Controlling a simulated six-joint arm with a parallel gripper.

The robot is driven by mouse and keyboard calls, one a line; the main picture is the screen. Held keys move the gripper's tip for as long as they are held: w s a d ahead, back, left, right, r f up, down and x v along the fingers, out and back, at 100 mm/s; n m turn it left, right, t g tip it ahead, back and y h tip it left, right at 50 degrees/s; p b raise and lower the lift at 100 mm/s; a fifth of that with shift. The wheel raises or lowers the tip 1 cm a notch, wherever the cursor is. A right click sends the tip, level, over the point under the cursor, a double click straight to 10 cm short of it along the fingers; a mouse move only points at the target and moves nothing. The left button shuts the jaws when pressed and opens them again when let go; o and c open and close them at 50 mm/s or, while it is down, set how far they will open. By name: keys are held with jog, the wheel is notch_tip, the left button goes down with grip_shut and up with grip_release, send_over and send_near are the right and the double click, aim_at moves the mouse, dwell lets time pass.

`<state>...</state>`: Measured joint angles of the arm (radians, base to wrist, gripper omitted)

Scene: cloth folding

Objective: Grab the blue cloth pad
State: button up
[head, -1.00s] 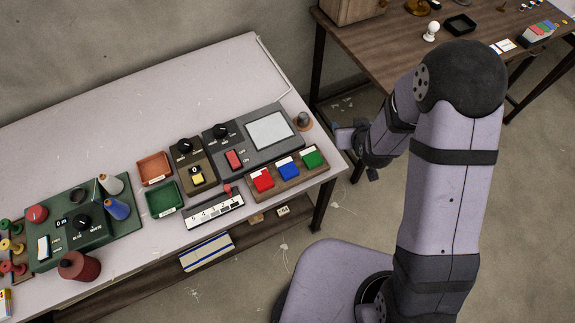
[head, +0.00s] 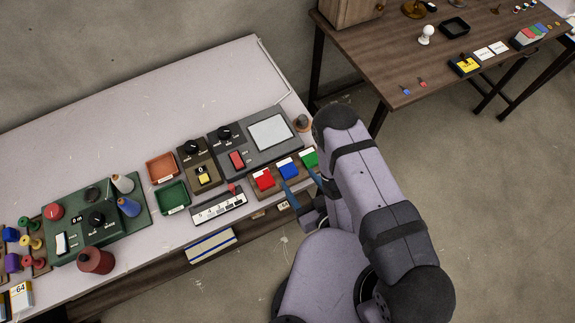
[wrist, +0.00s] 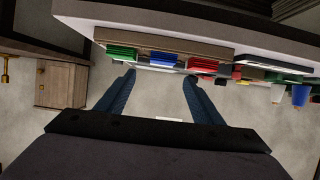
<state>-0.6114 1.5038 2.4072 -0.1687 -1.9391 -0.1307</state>
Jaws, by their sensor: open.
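The blue cloth pad (head: 288,168) lies in the wooden tray, between the red pad (head: 264,178) and the green pad (head: 310,158). My gripper (head: 303,188) is open and empty at the table's front edge, beside the tray. In the wrist view the blue pad (wrist: 162,59) shows ahead, roughly between the two dark blue fingers (wrist: 158,78). The fingers appear apart from the pad. My arm covers part of the tray's right end in the head view.
A grey console (head: 250,140) stands behind the tray. A white numbered strip (head: 219,207) lies to its left. Green (head: 174,197) and orange (head: 162,168) trays and a green control box (head: 80,228) are farther left. A second table (head: 455,45) stands at the upper right.

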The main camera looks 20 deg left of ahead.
aim_at(288, 170)
jog(key=shift+s+f+b+x, duration=0.15)
jog(key=shift+b+x, duration=0.4)
jog(key=shift+x, duration=0.65)
jog(key=shift+f+b+x, duration=0.15)
jog(key=shift+b+x, duration=0.35)
jog(key=shift+x, duration=0.65)
jog(key=shift+s+f+b+x, duration=0.15)
jog(key=shift+b+x, duration=0.4)
jog(key=shift+x, duration=0.65)
jog(key=c, duration=1.1)
